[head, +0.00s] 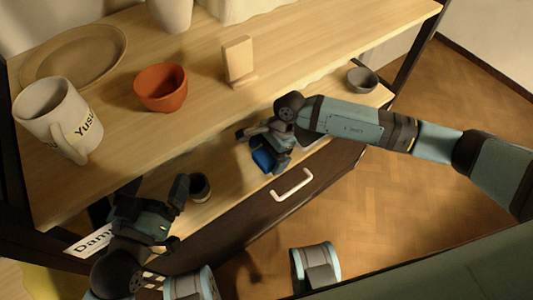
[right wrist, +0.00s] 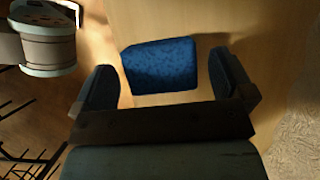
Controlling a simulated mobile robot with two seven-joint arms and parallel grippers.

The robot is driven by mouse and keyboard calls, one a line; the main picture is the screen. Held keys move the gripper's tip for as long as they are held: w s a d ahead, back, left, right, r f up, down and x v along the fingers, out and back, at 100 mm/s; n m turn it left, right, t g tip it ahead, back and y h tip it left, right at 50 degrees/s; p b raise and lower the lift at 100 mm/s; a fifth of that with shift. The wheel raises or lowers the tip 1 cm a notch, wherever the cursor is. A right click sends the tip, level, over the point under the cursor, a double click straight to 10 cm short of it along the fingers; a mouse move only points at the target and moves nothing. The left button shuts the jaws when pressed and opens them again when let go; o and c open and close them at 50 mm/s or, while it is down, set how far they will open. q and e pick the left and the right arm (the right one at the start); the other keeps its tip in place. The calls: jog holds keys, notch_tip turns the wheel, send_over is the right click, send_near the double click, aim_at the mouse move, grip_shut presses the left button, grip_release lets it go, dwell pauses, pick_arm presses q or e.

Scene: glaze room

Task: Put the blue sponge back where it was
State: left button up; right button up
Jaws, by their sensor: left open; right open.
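The blue sponge (head: 263,160) lies on the lower wooden shelf, near its front edge above the drawer handle. My right gripper (head: 268,158) is over it and partly hides it in the head view. In the right wrist view the sponge (right wrist: 161,66) lies between the two open fingers of the right gripper (right wrist: 172,82), with a gap on the right side; whether the left finger touches it I cannot tell. My left gripper (head: 160,198) is open at the left end of the lower shelf, beside a small dark cup, with nothing seen in it.
The dark cup (head: 200,187) stands on the lower shelf. A grey bowl (head: 362,80) sits at its right end. The upper shelf holds a mug (head: 58,118), a terracotta pot (head: 161,88), a plate (head: 75,58) and a wooden stand (head: 239,62). A drawer handle (head: 293,185) sticks out below.

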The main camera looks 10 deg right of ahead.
pick_arm(q)
jog(key=f, duration=0.1)
jog(key=a+f+g+y+p, duration=0.1)
jog(key=f, duration=0.1)
jog(key=shift+s+a+f+g, duration=0.15)
jog(key=shift+s+f+g, duration=0.1)
jog(key=shift+f+g, duration=0.1)
pick_arm(e)
jog(key=v, duration=0.7)
pick_arm(q)
jog(key=shift+w+r, duration=0.1)
jog(key=shift+r, duration=0.15)
